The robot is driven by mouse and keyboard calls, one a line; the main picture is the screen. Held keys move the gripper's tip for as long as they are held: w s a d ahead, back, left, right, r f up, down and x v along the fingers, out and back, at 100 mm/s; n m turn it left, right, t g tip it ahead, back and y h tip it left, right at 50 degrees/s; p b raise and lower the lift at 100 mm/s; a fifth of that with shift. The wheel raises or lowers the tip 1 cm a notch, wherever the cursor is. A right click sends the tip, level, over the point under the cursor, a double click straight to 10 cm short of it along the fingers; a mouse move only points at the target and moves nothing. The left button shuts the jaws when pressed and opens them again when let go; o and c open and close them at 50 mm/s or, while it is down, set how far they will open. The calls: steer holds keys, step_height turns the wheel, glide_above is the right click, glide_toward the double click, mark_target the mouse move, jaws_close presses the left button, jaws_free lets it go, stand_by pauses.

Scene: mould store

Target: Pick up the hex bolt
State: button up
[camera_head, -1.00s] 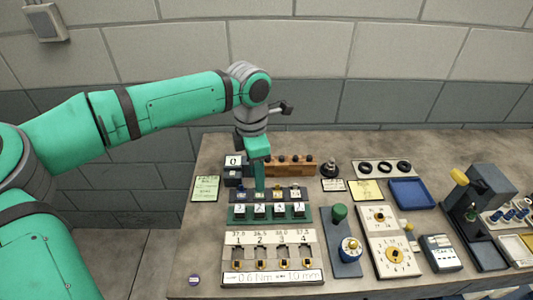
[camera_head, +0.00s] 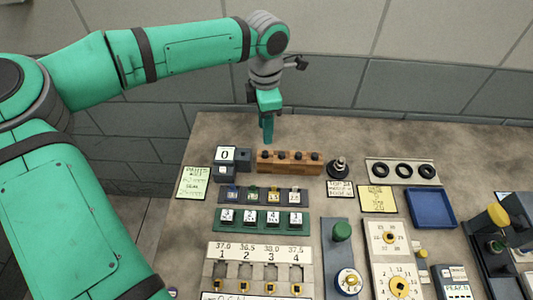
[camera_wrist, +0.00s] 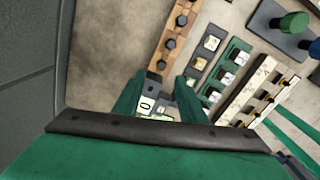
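Several dark hex-headed bolts stand in a row in a wooden block (camera_head: 290,168) at the back of the bench; one bolt (camera_head: 298,156) is right of the middle. In the wrist view the block runs up and away, with a hex bolt (camera_wrist: 170,43) clearly showing its head. My gripper (camera_head: 267,138) points down, above or just behind the block's left end in the head view. In the wrist view its two green fingers (camera_wrist: 158,92) are apart with nothing held between them. The block's near end lies beyond the fingertips.
A dark box with a 0 card (camera_head: 225,155) stands left of the block. A green rack (camera_head: 262,220) with numbered cards is in front. A black knob-topped stand (camera_head: 339,166) and a blue tray (camera_head: 431,207) are to the right. Bare bench lies behind the block.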

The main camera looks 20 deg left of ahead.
mark_target(265, 153)
step_height(265, 153, down, 4)
steer(key=shift+w+r, duration=0.15)
steer(key=shift+r, duration=0.05)
steer(key=f, duration=0.4)
steer(key=shift+s+d+f, duration=0.15)
steer(key=shift+s+f, duration=0.25)
jaws_close()
